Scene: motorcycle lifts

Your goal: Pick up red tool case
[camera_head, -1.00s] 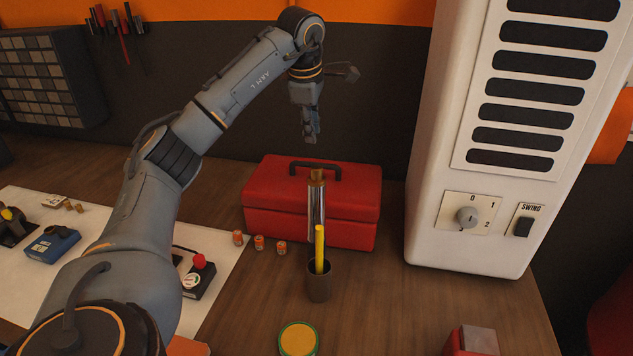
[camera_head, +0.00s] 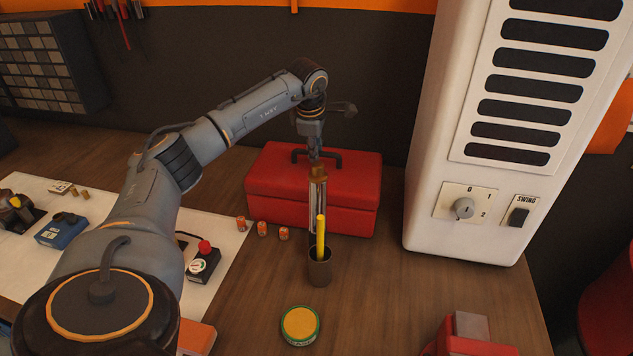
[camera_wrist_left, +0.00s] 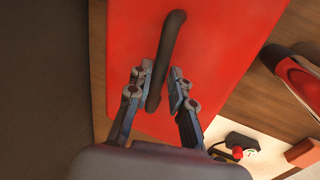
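The red tool case (camera_head: 278,186) stands closed on the wooden bench against the dark wall. Its black handle (camera_head: 330,158) stands up on the lid. My left gripper (camera_head: 315,158) points down at the handle from above. In the left wrist view the gripper (camera_wrist_left: 162,90) is open, with one finger on each side of the lower end of the handle (camera_wrist_left: 170,50). A gap shows between the fingers and the handle. The case's red lid (camera_wrist_left: 215,45) fills much of that view. My right gripper is not in view.
A tall white cooler (camera_head: 435,160) is close on the right.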

